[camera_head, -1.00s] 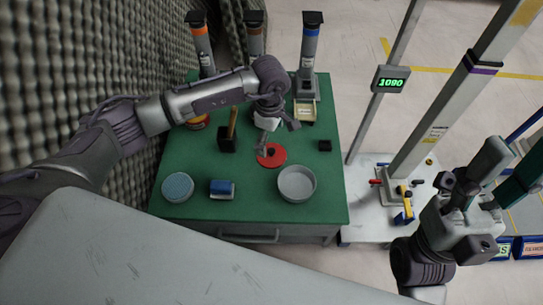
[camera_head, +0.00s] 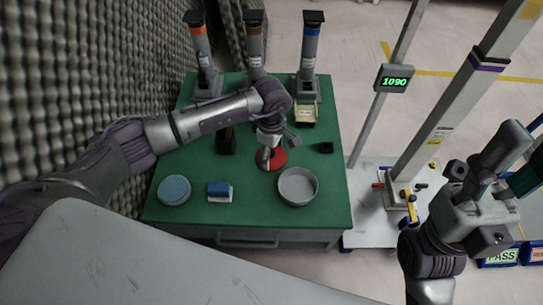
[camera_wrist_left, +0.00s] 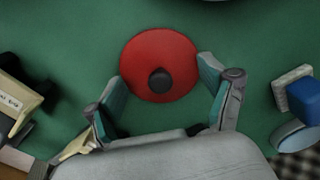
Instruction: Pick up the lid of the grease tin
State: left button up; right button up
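The red round lid (camera_head: 279,161) with a black knob lies on the green table top (camera_head: 240,215). A grey round open container (camera_head: 298,187), perhaps the tin, stands right of and nearer than the lid. My right gripper (camera_head: 490,195) is at the right, away from the table.
A blue-topped block (camera_head: 219,190) and a round light-blue-topped thing (camera_head: 174,190) are at the front left. A small black block (camera_head: 326,148) is right of the lid. Grey columns (camera_head: 308,60) stand at the back. Foam wall (camera_head: 90,60) borders the left.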

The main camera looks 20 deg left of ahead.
pick_arm(q)
grip_shut()
dwell(0.3)
